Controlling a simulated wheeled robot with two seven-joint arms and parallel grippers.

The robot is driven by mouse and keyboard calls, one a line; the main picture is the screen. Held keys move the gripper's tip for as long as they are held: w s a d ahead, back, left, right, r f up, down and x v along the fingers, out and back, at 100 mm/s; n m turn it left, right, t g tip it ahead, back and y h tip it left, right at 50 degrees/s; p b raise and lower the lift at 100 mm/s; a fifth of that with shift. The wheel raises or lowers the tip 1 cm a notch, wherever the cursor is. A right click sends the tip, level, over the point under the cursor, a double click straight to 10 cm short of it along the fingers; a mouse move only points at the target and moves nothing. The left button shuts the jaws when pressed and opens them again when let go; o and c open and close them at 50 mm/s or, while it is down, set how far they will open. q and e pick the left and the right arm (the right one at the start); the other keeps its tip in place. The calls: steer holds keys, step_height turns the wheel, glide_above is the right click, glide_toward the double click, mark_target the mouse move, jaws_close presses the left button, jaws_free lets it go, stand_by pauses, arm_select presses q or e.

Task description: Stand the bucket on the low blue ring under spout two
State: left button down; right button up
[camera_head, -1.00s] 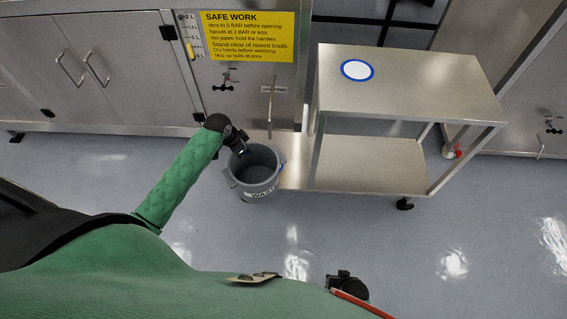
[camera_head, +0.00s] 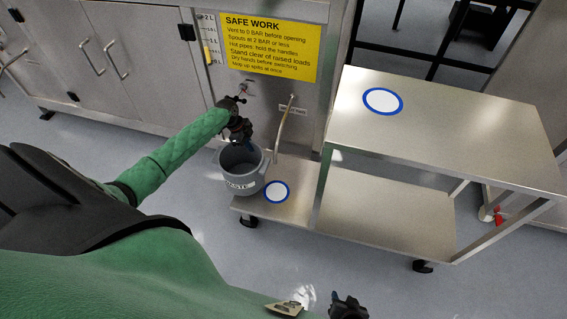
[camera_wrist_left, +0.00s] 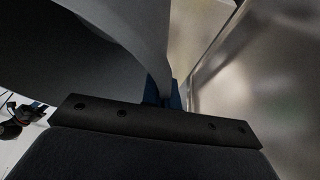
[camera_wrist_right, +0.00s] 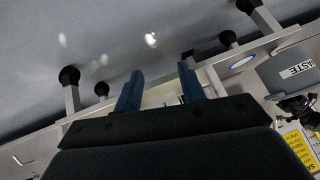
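The grey bucket (camera_head: 238,182), with a WASTE label, appears roughly upright at the left end of the low shelf. Whether it touches the shelf is unclear. The low blue ring (camera_head: 276,192), with a white centre, lies uncovered just right of the bucket. Both also show in the right wrist view: bucket (camera_wrist_right: 285,70), ring (camera_wrist_right: 242,62). My left gripper (camera_head: 246,139) is at the bucket's far rim; its blue fingers (camera_wrist_left: 163,95) are closed on the rim area. A bent spout pipe (camera_head: 284,125) hangs behind the ring; its number is unreadable. My right gripper (camera_wrist_right: 160,88) is open and empty.
A steel cart (camera_head: 450,130) stands right of the ring, with another blue ring (camera_head: 383,101) on its top. Its leg stands beside the low shelf (camera_head: 298,208). The cabinet front with a yellow sign (camera_head: 270,47) is close behind the bucket. Floor in front is clear.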

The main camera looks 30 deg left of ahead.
arm_select(q)
steer(key=w+d+f, duration=0.1)
steer(key=d, duration=0.6)
steer(key=w+d+f+p, duration=0.1)
steer(key=w+d+f, duration=0.1)
steer(key=d, duration=0.4)
steer(key=shift+d+f, duration=0.3)
steer(key=shift+d, duration=0.1)
steer(key=c, duration=1.8)
jaws_free()
steer(key=shift+w, duration=0.1)
steer(key=shift+o, duration=0.5)
arm_select(e)
step_height(320, 180, up, 6)
steer(key=shift+w+r+g, duration=0.2)
steer(key=shift+w+g, duration=0.05)
steer(key=shift+g, duration=0.05)
steer(key=shift+r, duration=0.1)
